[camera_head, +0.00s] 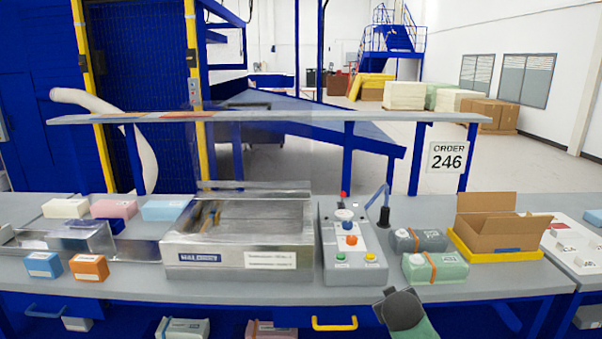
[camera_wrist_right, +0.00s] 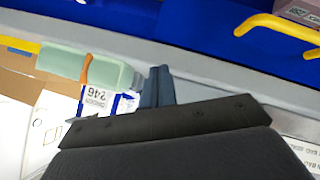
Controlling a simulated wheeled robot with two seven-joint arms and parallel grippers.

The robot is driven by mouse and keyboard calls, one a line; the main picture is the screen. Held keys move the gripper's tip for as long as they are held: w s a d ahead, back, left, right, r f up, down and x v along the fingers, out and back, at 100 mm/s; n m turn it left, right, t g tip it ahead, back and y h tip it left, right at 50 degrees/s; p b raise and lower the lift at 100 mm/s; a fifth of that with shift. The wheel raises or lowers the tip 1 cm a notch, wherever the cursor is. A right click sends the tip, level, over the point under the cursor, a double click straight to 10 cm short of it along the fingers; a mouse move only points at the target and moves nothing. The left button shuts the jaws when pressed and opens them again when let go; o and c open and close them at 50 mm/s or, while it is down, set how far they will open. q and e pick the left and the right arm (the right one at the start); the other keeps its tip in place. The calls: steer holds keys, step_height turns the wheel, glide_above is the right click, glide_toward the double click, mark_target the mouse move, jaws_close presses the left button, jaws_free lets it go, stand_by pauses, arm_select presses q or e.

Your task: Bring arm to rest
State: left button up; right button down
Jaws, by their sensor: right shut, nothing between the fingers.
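My right gripper (camera_head: 392,294) is at the bottom of the head view, in front of the workbench (camera_head: 470,290) edge. In the right wrist view its fingers (camera_wrist_right: 157,86) are together, with nothing between them. My left gripper is not in view.
A control box (camera_head: 350,245) with coloured buttons stands beside a metal press (camera_head: 240,240). An open cardboard box (camera_head: 487,228) sits in a yellow tray (camera_head: 510,256) at right. A yellow drawer handle (camera_head: 334,324) projects below the bench edge. Several coloured blocks lie at left.

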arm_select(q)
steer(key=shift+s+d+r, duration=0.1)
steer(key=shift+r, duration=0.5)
arm_select(e)
steer(key=s+a+f+g+y, duration=0.1)
steer(key=s+a+f+g, duration=0.2)
steer(key=s+f, duration=0.8)
steer(key=s+a+f+m+g+y, duration=0.1)
steer(key=s+a+f+g, duration=0.2)
steer(key=s+f, duration=0.9)
steer(key=s+a+f+g+y, duration=0.1)
steer(key=s+a+f+g, duration=0.2)
steer(key=s+f, duration=0.8)
steer(key=s, duration=0.9)
steer(key=shift+s+a+f+m+y, duration=0.15)
steer(key=shift+a+m+y, duration=0.15)
steer(key=shift+m, duration=0.1)
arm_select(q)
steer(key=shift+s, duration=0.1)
arm_select(e)
steer(key=shift+d, duration=0.1)
